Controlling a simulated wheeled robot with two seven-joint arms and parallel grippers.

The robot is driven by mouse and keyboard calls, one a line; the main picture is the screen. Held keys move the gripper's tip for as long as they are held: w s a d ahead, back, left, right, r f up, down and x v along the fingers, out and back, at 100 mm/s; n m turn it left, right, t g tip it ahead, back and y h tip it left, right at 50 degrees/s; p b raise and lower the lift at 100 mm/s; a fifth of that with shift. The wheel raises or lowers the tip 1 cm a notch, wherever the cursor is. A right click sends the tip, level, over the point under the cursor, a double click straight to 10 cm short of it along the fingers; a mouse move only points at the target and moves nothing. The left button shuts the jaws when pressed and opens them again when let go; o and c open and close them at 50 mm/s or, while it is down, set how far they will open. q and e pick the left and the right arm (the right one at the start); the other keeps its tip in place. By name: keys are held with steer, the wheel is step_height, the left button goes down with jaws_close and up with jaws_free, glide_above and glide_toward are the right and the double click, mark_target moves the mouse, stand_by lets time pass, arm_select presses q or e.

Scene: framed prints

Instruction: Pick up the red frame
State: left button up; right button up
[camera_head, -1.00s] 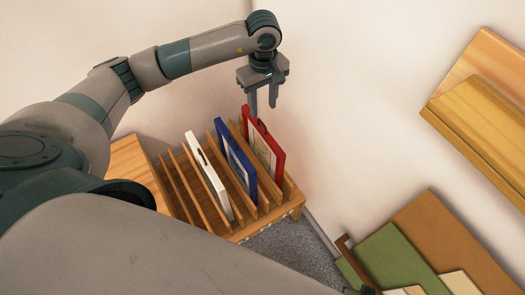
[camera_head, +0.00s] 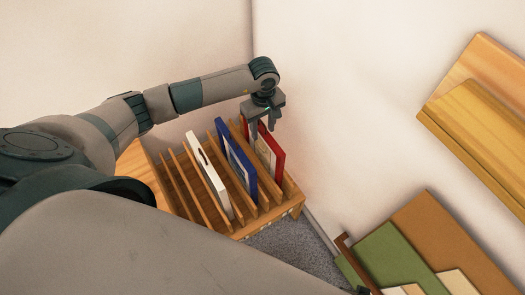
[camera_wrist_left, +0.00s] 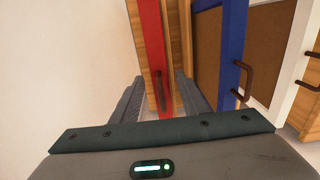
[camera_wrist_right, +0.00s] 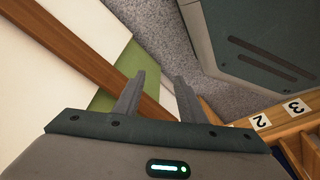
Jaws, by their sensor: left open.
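The red frame (camera_head: 278,165) stands upright in the rightmost part of the slotted wooden rack (camera_head: 238,232). My left gripper (camera_head: 264,137) is open at the top of the red frame and hides part of it. In the left wrist view, the red frame (camera_wrist_left: 151,35) and its dark handle (camera_wrist_left: 159,88) appear between the two open fingers (camera_wrist_left: 157,90). I cannot tell whether the fingers touch it. My right gripper (camera_wrist_right: 160,82) is open and empty, seen only in its wrist view.
A blue frame (camera_head: 238,165) stands next to the red one, with a white frame (camera_head: 208,175) further left. The wall is close beside the red frame. A wooden ledge (camera_head: 475,125) is on the right, and green and brown panels (camera_head: 425,235) lie lower right.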

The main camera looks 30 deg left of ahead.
mark_target(267, 149)
stand_by(0.3)
arm_select(q)
steer(key=shift+f, duration=0.3)
steer(key=shift+a+f+p, duration=0.15)
steer(key=shift+f+p, duration=0.25)
steer(key=shift+f, duration=1.9)
arm_select(e)
steer(key=shift+s+d+f, duration=0.1)
steer(key=shift+s+f, duration=0.05)
steer(key=shift+f, duration=0.35)
steer(key=shift+s+f, duration=0.15)
steer(key=shift+f, duration=0.3)
arm_select(q)
jaws_close()
steer(key=shift+r, duration=0.1)
arm_select(e)
steer(key=shift+s, duration=0.1)
